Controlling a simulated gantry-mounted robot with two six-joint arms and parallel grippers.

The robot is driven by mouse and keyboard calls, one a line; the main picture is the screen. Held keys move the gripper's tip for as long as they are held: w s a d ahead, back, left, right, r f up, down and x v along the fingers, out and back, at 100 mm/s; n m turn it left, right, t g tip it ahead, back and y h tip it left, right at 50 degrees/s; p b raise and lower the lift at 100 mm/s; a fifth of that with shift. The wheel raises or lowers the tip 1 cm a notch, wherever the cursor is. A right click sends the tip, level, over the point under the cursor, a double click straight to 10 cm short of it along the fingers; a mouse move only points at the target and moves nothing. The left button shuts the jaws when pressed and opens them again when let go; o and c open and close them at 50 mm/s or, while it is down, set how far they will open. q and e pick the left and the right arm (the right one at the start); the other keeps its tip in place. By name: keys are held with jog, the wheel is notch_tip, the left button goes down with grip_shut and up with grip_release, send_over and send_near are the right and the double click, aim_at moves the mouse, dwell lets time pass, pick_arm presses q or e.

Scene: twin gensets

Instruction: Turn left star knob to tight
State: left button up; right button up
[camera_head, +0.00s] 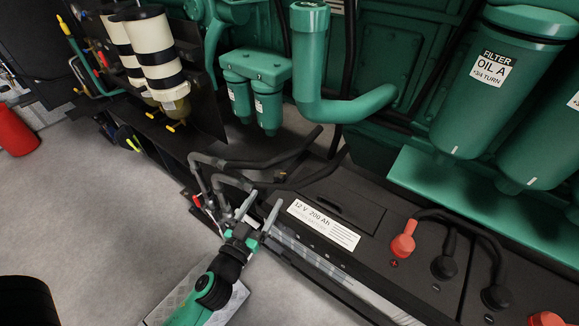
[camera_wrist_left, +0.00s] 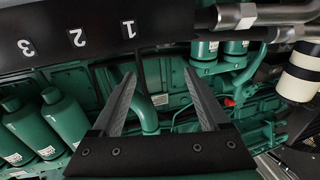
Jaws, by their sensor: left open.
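My left gripper (camera_head: 262,208) is open and empty. It reaches in from the bottom, above the left end of the front edge of a black battery (camera_head: 335,205) labelled 12 V 200 Ah. In the left wrist view its two grey fingers (camera_wrist_left: 159,76) stand apart with nothing between them. I cannot make out a star knob with certainty in either view; it may be hidden or too small. My right gripper is not in view.
Dark hoses (camera_head: 255,162) run just behind my left gripper. Red (camera_head: 403,246) and black (camera_head: 444,266) terminal caps sit on the battery. Green oil filters (camera_head: 502,85) stand at the right, cream-and-black canisters (camera_head: 155,50) at the upper left. The grey floor at left is mostly clear.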

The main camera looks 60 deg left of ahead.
aim_at(277, 179)
pick_arm(q)
jog(key=shift+s+d+f+g+y, duration=0.3)
jog(key=shift+s+f+g, duration=0.1)
jog(key=shift+s+f, duration=0.25)
jog(key=shift+w+d, duration=0.2)
jog(key=shift+w+a, duration=0.15)
jog(key=shift+a, duration=0.25)
jog(key=p+x, duration=0.2)
jog(key=x, duration=0.9)
jog(key=shift+a, duration=0.1)
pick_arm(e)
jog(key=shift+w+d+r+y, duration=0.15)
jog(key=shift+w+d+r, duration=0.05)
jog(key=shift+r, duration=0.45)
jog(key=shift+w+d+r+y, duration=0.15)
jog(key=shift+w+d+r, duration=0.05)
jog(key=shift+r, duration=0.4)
